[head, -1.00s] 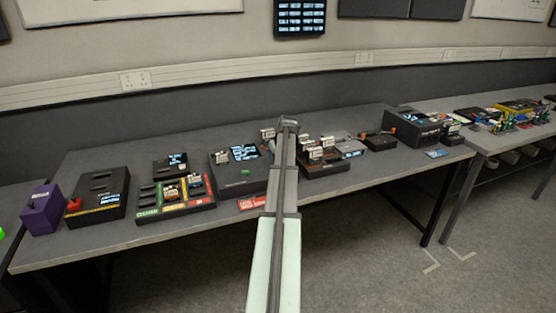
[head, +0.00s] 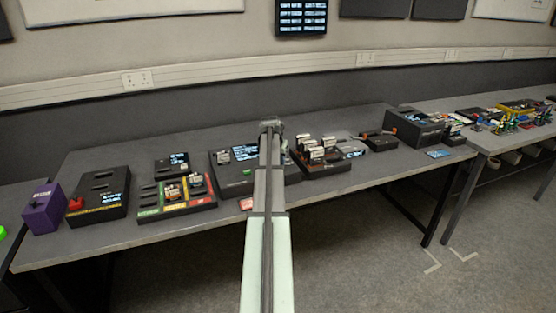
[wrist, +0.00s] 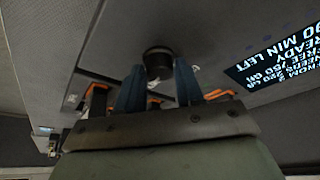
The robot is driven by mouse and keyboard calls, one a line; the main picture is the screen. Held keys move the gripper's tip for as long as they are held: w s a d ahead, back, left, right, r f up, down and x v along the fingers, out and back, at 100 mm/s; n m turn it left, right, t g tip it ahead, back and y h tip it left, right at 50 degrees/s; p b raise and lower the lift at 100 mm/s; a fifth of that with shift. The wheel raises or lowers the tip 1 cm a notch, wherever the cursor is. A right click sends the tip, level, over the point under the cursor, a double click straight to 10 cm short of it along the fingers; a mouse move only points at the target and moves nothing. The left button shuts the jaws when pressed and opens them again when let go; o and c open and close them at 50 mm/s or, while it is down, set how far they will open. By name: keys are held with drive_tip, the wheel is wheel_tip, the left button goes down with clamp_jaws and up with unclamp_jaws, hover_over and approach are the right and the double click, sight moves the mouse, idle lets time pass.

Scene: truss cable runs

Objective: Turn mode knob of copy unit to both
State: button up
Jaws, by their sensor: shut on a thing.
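The copy unit looks to be the dark box (head: 229,182) with a lit screen (head: 245,153) and a green key, mid-table in the head view. My arm covers its right side there. In the wrist view a grey panel (wrist: 120,45) fills much of the picture, with lit white text on a screen (wrist: 278,62) at right. A round black knob (wrist: 158,53) stands on this panel. My gripper (wrist: 158,68) has its two blue fingers on either side of the knob, shut on it. The knob's pointer and mode marks cannot be read.
Left of the box is a tray with coloured strips (head: 176,211), then a black unit (head: 98,196) and a purple box (head: 43,208). Close on its right stands a dark rack of upright cartridges (head: 325,168). The table's front strip is mostly clear.

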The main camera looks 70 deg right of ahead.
drive_tip(key=shift+m, duration=0.6)
drive_tip(key=o, duration=1)
drive_tip(key=v, duration=1.3)
drive_tip(key=shift+w+a+r, duration=0.1)
drive_tip(key=shift+w+r, duration=0.2)
drive_tip(key=shift+r, duration=0.05)
